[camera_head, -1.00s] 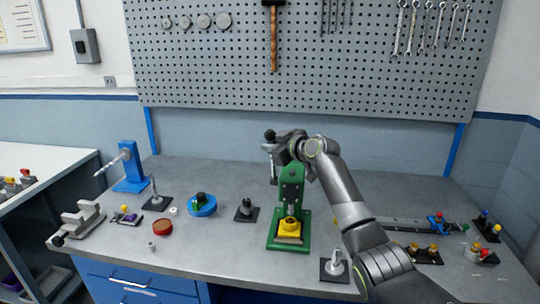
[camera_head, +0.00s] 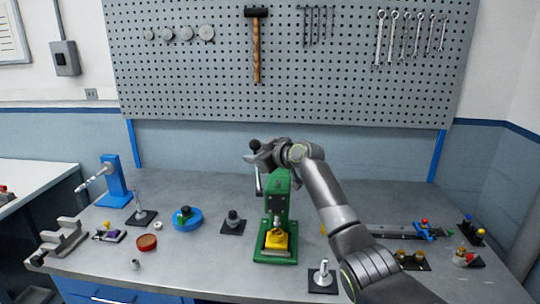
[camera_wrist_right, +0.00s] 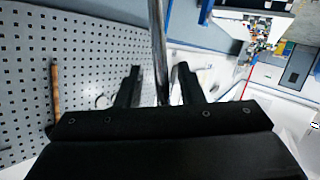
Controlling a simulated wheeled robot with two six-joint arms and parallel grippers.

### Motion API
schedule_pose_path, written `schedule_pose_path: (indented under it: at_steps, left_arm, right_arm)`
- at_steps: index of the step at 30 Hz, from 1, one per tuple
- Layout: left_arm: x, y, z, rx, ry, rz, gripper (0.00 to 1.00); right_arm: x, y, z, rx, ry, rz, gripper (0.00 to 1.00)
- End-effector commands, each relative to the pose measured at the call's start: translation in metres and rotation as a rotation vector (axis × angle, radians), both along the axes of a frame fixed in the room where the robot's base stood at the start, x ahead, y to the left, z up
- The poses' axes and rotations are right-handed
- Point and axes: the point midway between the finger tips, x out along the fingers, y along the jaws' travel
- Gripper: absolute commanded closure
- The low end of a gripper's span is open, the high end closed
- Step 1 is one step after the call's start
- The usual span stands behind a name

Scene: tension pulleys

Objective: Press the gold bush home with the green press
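The green press (camera_head: 278,190) stands upright on the bench in the middle of the head view. A yellow piece (camera_head: 276,240) sits on its bed under the ram. I cannot make out the gold bush apart from this yellow piece. My right gripper (camera_head: 258,160) is at the upper left of the press, by its lever with the black knob (camera_head: 255,145). In the right wrist view, a metal rod (camera_wrist_right: 158,40), which looks like the lever, passes between the two fingers. The fingers appear apart, with gaps beside the rod. My left gripper is out of view.
A small black-based post (camera_head: 322,280) stands right of the press, near my right arm. A black-based part (camera_head: 233,222) and a blue round fixture (camera_head: 187,219) stand to its left. A pegboard (camera_head: 330,70) rises behind.

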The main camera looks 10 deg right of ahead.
Motion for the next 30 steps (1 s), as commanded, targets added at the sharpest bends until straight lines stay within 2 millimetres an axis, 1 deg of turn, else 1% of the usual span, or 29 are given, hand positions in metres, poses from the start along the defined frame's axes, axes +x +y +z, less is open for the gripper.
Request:
schedule_pose_path:
  at_steps: [5, 14, 20, 30]
  left_arm:
    - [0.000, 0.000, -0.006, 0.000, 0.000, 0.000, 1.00]
    - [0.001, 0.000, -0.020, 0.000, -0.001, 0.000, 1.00]
    - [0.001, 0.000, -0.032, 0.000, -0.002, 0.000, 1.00]
    - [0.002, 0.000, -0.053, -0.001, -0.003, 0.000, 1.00]
  right_arm:
    - [-0.010, -0.007, 0.002, -0.001, -0.003, 0.000, 0.66]
    - [-0.042, -0.028, 0.011, -0.002, -0.002, -0.002, 0.66]
    - [-0.067, -0.044, 0.020, -0.003, -0.003, -0.003, 0.66]
    - [-0.117, -0.075, 0.037, -0.005, -0.002, -0.003, 0.66]
